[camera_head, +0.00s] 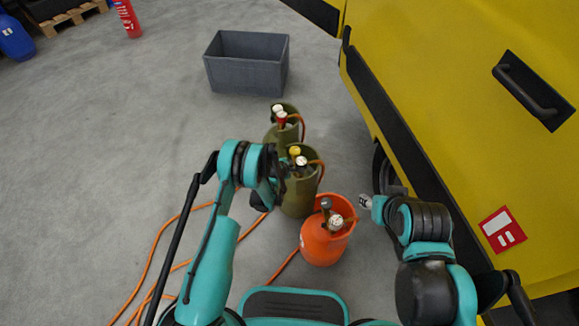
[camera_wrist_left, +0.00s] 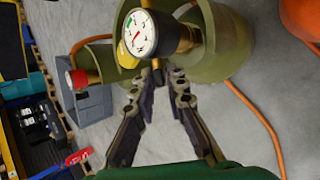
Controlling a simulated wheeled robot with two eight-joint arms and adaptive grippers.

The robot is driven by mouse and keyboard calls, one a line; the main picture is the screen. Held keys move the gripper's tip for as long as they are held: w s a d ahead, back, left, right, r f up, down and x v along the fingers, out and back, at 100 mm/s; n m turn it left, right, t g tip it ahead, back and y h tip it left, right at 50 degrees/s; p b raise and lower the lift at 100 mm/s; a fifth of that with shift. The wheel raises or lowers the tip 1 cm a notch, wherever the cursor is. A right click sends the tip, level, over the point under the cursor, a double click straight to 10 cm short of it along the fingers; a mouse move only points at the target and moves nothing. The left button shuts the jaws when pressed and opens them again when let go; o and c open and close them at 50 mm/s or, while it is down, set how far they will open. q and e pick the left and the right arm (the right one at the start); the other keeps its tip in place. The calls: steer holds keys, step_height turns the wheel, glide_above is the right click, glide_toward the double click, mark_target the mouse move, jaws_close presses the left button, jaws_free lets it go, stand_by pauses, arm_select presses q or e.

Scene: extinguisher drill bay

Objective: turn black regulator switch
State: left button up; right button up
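The black regulator switch (camera_head: 326,203) stands on top of the orange cylinder (camera_head: 322,247), beside a white gauge (camera_head: 337,221). My left gripper (camera_head: 279,186) is at the middle olive cylinder (camera_head: 299,201), partly hidden by its own arm.
A second olive cylinder (camera_head: 285,132) with a red knob (camera_head: 282,117) stands behind. Orange hoses (camera_head: 158,240) lie on the floor at left. A grey bin (camera_head: 246,77) is farther back. A yellow vehicle (camera_head: 450,100) bounds the right. The left floor is mostly clear.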

arm_select(q)
steer(key=shift+o, duration=0.6)
step_height(320, 180, up, 10)
